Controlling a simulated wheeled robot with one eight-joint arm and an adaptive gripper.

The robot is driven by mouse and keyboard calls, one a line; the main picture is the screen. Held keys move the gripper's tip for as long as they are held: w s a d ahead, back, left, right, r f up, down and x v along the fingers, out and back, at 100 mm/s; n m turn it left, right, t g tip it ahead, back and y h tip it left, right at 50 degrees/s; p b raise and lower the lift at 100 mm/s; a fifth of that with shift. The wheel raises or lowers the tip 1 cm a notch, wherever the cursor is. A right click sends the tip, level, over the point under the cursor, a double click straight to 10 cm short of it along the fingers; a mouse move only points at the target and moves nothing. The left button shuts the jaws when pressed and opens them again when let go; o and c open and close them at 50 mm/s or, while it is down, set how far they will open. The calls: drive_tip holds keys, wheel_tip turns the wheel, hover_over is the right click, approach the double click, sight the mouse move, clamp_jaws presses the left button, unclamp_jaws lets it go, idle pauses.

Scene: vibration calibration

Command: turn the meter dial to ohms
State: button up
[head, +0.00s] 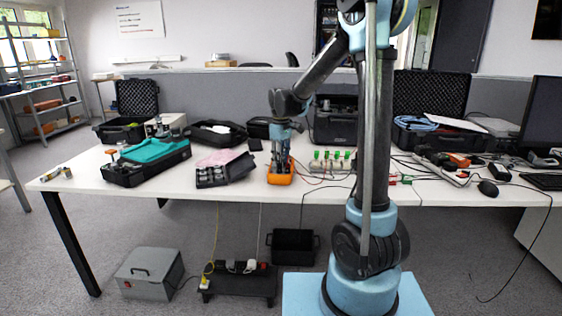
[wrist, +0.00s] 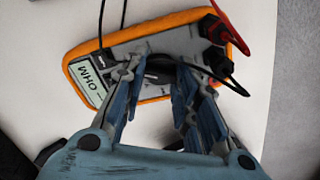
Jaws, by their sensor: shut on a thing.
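The orange-edged meter (wrist: 187,22) lies on the white table in the wrist view. It also shows near the middle of the table in the head view (head: 281,178). Its display (wrist: 87,83) reads "OHM". My gripper (wrist: 160,62) is right over the meter's face, with its fingers shut on the dark round dial (wrist: 160,68). The fingers partly cover the dial, so its pointer cannot be made out. In the head view my gripper (head: 280,158) reaches down onto the meter. A red plug (wrist: 232,28) and a black plug (wrist: 219,60) sit in the meter's end.
In the head view, a box of weights (head: 211,181) stands left of the meter. A board with green-topped parts (head: 331,166) stands to its right. The table's front edge is close to the meter.

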drive_tip(key=shift+m, duration=1)
drive_tip(key=o, duration=1.1)
drive_tip(key=shift+r, duration=0.1)
wheel_tip(320, 180, up, 12)
drive_tip(key=shift+w+f, duration=0.1)
drive_tip(key=shift+f, duration=0.05)
